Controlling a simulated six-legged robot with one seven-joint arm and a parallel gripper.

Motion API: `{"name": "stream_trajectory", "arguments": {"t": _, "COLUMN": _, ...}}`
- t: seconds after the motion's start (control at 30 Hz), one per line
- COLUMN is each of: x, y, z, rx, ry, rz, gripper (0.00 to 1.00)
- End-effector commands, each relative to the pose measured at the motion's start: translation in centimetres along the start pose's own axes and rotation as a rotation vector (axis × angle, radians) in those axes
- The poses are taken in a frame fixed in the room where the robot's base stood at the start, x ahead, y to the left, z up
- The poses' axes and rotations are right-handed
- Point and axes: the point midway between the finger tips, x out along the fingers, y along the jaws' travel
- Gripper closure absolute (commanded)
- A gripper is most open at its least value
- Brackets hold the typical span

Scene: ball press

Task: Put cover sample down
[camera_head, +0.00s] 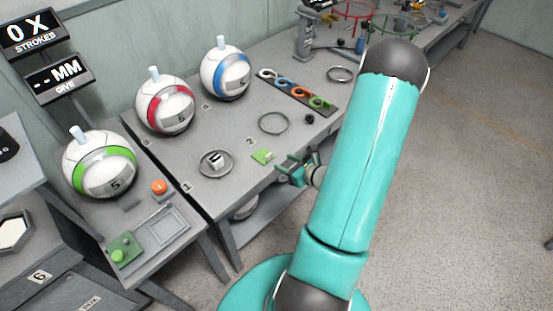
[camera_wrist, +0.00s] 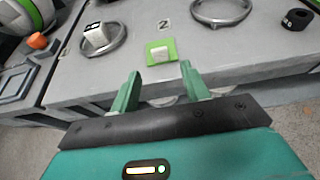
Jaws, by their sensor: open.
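A small flat green square with a pale patch on it, which looks like the cover sample on its pad, lies near the table's front edge; the green part (camera_head: 268,160) and the pale patch (camera_wrist: 160,53) both show. My gripper (camera_wrist: 160,86) is open and empty, with its two green fingers apart and pointing toward the square. In the head view my gripper (camera_head: 291,169) is just right of the square, at the table's front edge. The fingers look apart from the square; their height over the table is hard to tell.
A white block (camera_head: 216,159) stands in a metal ring on the left. An empty ring (camera_head: 273,123) and a small black weight (camera_head: 309,118) are behind the square. Balls with green (camera_head: 100,163), red (camera_head: 165,104) and blue (camera_head: 225,73) bands stand along the back. Bare grey table surrounds the square.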

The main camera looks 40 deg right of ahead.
Motion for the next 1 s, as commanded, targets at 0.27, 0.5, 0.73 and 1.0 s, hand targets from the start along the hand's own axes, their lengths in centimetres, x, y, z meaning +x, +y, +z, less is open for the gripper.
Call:
{"name": "stream_trajectory", "arguments": {"t": 0.27, "x": -3.7, "y": 0.0, "z": 0.0, "rx": 0.000, "ry": -0.001, "rz": 0.000, "gripper": 0.54}}
{"name": "stream_trajectory", "arguments": {"t": 0.5, "x": -3.9, "y": 0.4, "z": 0.5, "rx": -0.017, "ry": -0.002, "rz": 0.017, "gripper": 0.54}}
{"name": "stream_trajectory", "arguments": {"t": 0.73, "x": -2.3, "y": 6.3, "z": 7.2, "rx": -0.315, "ry": -0.013, "rz": 0.279, "gripper": 0.54}}
{"name": "stream_trajectory", "arguments": {"t": 1.0, "x": -3.7, "y": 18.0, "z": 14.9, "rx": -0.909, "ry": -0.015, "rz": 0.725, "gripper": 0.54}}
